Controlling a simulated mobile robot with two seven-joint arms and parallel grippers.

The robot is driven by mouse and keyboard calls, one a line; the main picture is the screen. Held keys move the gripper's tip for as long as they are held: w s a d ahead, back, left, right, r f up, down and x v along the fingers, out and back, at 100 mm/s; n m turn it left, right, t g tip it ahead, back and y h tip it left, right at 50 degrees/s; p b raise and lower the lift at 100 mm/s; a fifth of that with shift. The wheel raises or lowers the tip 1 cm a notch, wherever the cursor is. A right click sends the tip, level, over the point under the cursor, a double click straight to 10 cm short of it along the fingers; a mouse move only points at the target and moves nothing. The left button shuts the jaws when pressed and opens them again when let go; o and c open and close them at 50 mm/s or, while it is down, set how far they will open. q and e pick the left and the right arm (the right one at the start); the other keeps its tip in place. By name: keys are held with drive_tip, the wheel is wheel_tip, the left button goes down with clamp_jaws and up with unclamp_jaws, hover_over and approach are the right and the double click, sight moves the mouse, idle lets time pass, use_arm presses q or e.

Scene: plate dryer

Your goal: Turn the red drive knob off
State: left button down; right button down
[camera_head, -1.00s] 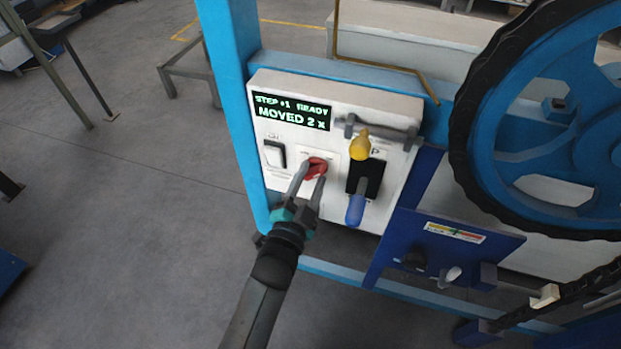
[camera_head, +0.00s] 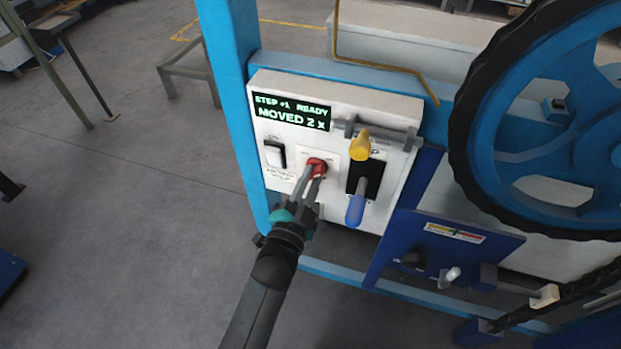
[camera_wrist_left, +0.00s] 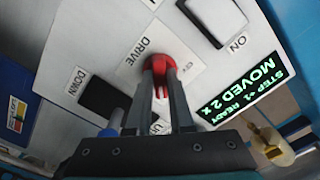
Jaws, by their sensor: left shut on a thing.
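The red drive knob (camera_head: 316,166) is on the white control panel (camera_head: 340,103), between the rocker switch and the blue-handled lever. It also shows in the left wrist view (camera_wrist_left: 168,60), beside the word DRIVE. My left gripper (camera_head: 315,175) comes up from below and is shut on the knob, with its fingers on either side of the knob's grip. The fingertips (camera_wrist_left: 161,72) hide part of the knob in the left wrist view. My right gripper is in neither view.
A black-and-white rocker switch (camera_head: 274,154) is left of the knob. A lever with a blue handle (camera_head: 356,208) and a yellow knob (camera_head: 360,146) are close on the right. The green display (camera_head: 291,112) reads "MOVED 2 x". A large blue wheel (camera_head: 520,157) stands at right.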

use_arm(q)
drive_tip(key=n+p, duration=0.1)
drive_tip(key=n, duration=0.3)
drive_tip(key=shift+n+p, duration=0.3)
drive_tip(key=shift+p, duration=0.1)
drive_tip(key=n+p, duration=0.1)
drive_tip(key=n, duration=0.3)
drive_tip(key=shift+n, duration=0.3)
drive_tip(key=n, duration=0.4)
drive_tip(key=shift+p, duration=0.3)
drive_tip(key=shift+n, duration=2.2)
drive_tip(key=c, duration=0.8)
unclamp_jaws()
drive_tip(key=shift+s, duration=0.1)
